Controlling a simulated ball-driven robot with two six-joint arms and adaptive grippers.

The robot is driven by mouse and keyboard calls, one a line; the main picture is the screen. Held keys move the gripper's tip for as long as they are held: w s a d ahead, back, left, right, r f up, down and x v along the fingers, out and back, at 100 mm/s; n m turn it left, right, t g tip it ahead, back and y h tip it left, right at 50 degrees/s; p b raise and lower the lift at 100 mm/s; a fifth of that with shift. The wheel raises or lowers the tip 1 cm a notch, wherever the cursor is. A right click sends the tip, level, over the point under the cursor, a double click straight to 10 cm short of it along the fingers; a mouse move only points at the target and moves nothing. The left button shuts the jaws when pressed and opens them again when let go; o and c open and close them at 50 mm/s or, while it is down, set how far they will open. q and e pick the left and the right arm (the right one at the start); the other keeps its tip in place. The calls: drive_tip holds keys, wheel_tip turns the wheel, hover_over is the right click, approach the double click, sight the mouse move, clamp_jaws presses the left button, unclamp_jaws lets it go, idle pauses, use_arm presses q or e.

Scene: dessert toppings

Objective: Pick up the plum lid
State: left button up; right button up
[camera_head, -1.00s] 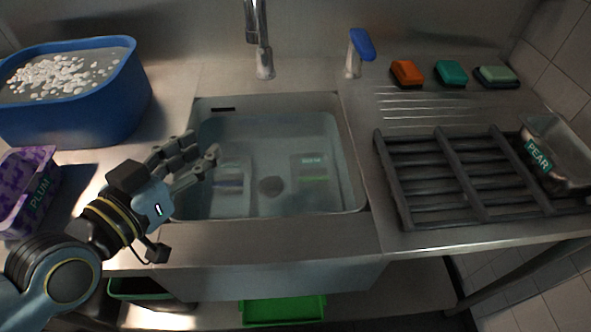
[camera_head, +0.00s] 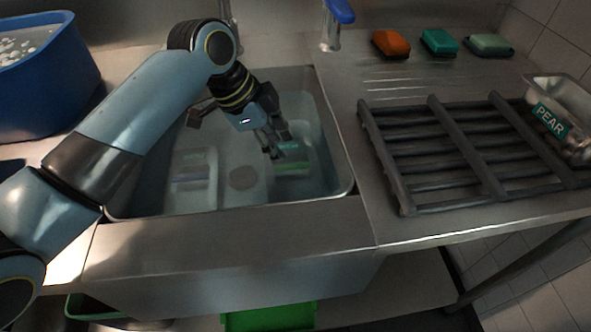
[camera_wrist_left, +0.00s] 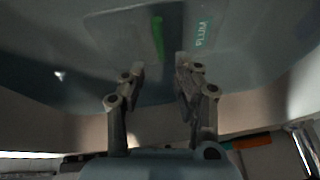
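Two flat lids lie in the basin of the steel sink (camera_head: 345,190). The left lid (camera_head: 192,183) has a dark bluish-purple stripe and a small label. The right lid (camera_head: 292,169) has a green stripe and a teal label; it shows in the left wrist view too (camera_wrist_left: 120,38). My right gripper is out of view.
A blue tub (camera_head: 45,85) stands at the left. A dark rack (camera_head: 430,190) and a pear container (camera_head: 577,150) lie at the right. Orange (camera_head: 390,43), teal (camera_head: 440,41) and pale green blocks (camera_head: 490,44) lie behind. The sink walls surround my left gripper.

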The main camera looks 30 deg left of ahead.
sight(291, 165)
use_arm(q)
drive_tip(key=b+x, duration=0.1)
drive_tip(key=x, duration=0.6)
drive_tip(key=shift+s+a+f, duration=0.1)
drive_tip(key=shift+a, duration=0.05)
drive_tip(key=shift+c, duration=0.2)
clamp_jaws()
